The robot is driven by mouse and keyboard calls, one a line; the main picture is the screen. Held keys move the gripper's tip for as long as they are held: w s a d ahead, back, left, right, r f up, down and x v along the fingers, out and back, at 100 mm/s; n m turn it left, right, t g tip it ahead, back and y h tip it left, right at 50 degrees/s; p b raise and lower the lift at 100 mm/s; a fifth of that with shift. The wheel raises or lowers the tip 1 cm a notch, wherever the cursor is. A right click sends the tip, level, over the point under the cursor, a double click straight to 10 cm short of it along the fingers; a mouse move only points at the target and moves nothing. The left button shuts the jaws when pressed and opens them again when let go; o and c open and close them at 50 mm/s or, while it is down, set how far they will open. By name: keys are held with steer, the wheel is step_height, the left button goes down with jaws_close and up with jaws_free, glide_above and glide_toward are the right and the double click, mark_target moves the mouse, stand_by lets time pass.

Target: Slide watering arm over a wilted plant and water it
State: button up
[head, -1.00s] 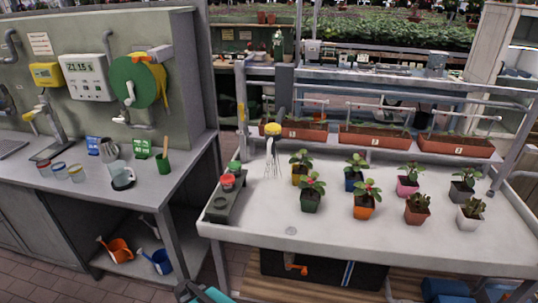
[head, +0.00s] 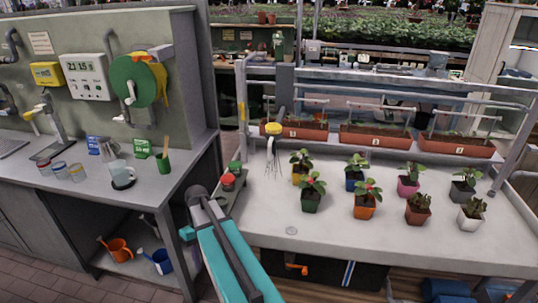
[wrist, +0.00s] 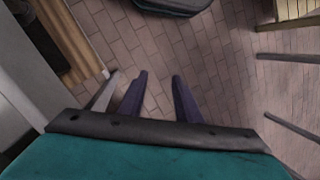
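The watering arm (head: 271,142), a pale head with a yellow cap, hangs from the rail at the left end of the white bench (head: 262,222). Thin strands show below it. It is left of the potted plants and over none of them. Which is wilted I cannot tell. My gripper (wrist: 158,75) is open and empty above brick floor in the wrist view; its fingers are not clear in the head view.
A box with a red button (head: 228,180) and a green one (head: 235,167) sits on the bench's left end, partly behind my arm. Planters (head: 375,136) line the back. A grey counter (head: 90,200) with cups and a hose reel (head: 135,82) stands left.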

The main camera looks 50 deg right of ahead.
steer(key=w+d+r+m+t, duration=0.1)
steer(key=w+d+r+t, duration=0.15)
steer(key=d+r, duration=0.8)
steer(key=m+t+h, duration=0.4)
glide_toward(270, 150)
steer(key=v, duration=0.2)
steer(key=shift+d+r+b, duration=0.1)
steer(key=shift+r+b, duration=0.2)
steer(key=shift+b, duration=0.05)
steer(key=shift+f, duration=0.1)
steer(key=shift+p+x, duration=1.35)
steer(key=shift+x, duration=5.45)
steer(key=shift+s, duration=0.1)
steer(key=shift+c, duration=0.4)
